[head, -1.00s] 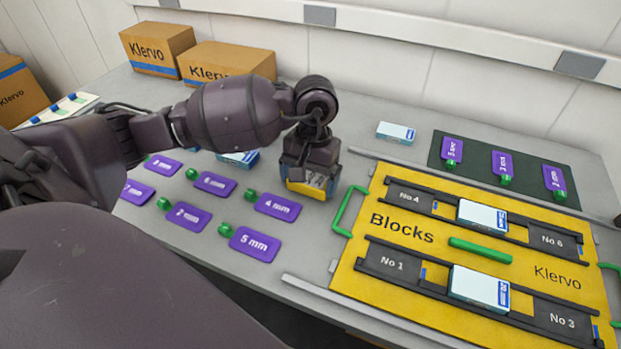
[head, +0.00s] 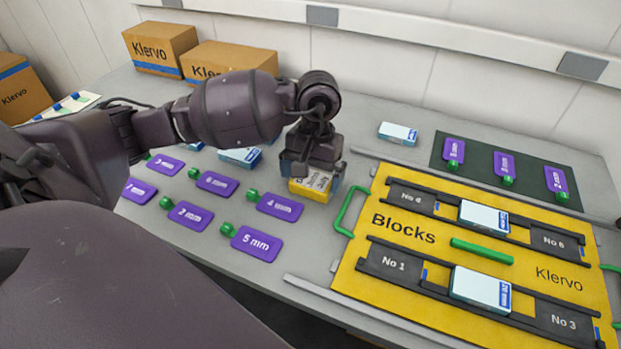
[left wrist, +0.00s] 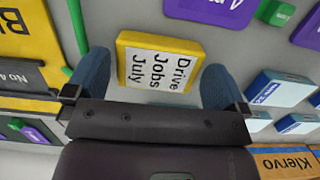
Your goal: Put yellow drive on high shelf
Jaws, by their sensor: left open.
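The yellow drive (head: 314,184) is a small yellow block with a white label. It is on the grey table left of the yellow Blocks board. In the left wrist view the drive (left wrist: 160,64) reads "Drive Jobs July" and lies between two blue fingers, with a gap visible on each side. My left gripper (head: 312,170) is open right above and behind the drive, partly covering it in the head view. My right gripper is not in view. I cannot make out a high shelf in these frames.
Purple tags (head: 257,244) with green ends lie left of the drive. Blue-white boxes (head: 240,157) stand behind them. The Blocks board (head: 402,228) with a green handle (head: 353,212) is to the right. Cardboard boxes (head: 160,47) stand at the back left.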

